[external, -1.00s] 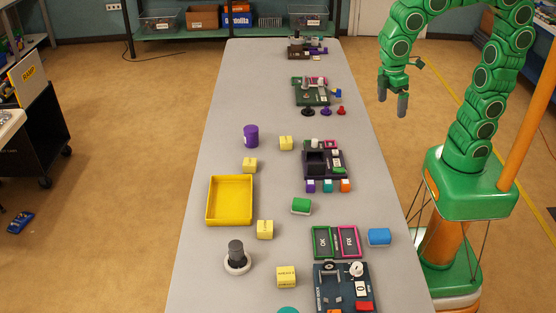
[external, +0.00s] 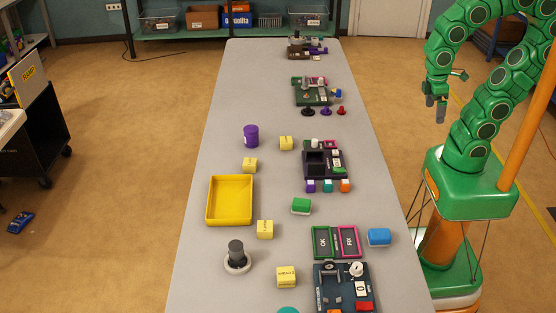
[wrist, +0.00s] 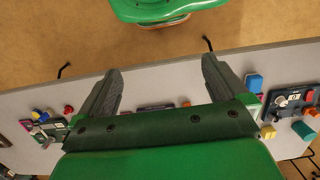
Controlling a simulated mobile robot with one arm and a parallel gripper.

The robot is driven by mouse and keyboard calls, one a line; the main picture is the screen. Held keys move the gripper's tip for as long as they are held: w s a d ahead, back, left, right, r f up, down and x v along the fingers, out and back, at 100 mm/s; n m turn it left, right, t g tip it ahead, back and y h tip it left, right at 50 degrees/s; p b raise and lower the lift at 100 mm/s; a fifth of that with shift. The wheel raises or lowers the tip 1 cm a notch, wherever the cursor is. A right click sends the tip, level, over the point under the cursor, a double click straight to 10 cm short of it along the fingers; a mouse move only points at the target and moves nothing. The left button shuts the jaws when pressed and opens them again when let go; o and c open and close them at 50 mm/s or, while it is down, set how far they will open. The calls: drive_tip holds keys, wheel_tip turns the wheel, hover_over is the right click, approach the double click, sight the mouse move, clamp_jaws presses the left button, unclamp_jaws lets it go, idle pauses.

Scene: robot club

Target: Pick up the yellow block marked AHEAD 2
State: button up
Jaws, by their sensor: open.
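Several yellow blocks stand on the long grey table. The nearest yellow block (external: 286,277) carries dark lettering that may read AHEAD 2, but it is too small to be sure. Other yellow blocks are at the middle (external: 265,229), beside the tray (external: 250,165) and farther back (external: 286,143); their marks are unreadable. My gripper (external: 435,107) hangs in the air to the right of the table, apart from every block. In the wrist view its two fingers (wrist: 161,64) are spread wide with nothing between them. A yellow block (wrist: 268,131) shows there at the right, partly hidden.
An empty-looking yellow tray (external: 229,201) lies at the table's left. A dark knob on a white ring (external: 237,258) is near it. Right of the blocks are a green block (external: 301,206), a blue block (external: 379,237), OK/FIX trays (external: 336,242) and dark panels (external: 344,290).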

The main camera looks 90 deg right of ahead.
drive_tip(key=c, duration=0.3)
drive_tip(key=m+g+y, duration=0.1)
drive_tip(key=m+y, duration=1.1)
hover_over(286, 269)
drive_tip(key=s+d, duration=0.9)
wheel_tip(286, 269, down, 14)
drive_tip(key=r, duration=0.1)
drive_tip(key=w+a+f+m, duration=0.1)
drive_tip(key=w+f, duration=0.2)
drive_tip(key=f, duration=0.1)
drive_tip(key=w+a+f+m+t+y, duration=0.1)
drive_tip(key=w+f+m, duration=0.1)
drive_tip(key=w+f, duration=0.1)
drive_tip(key=w+a+f+m, duration=0.1)
drive_tip(key=w+f+m, duration=0.1)
drive_tip(key=f, duration=0.2)
drive_tip(key=shift+w+a+f+t, duration=0.1)
drive_tip(key=shift+w+f+t, duration=0.3)
drive_tip(key=shift+w+a+f, duration=0.1)
drive_tip(key=shift+y, duration=0.3)
drive_tip(key=shift+w+x, duration=0.15)
drive_tip(key=shift+x, duration=1.75)
drive_tip(key=shift+w+x, duration=0.1)
drive_tip(key=shift+x, duration=1.8)
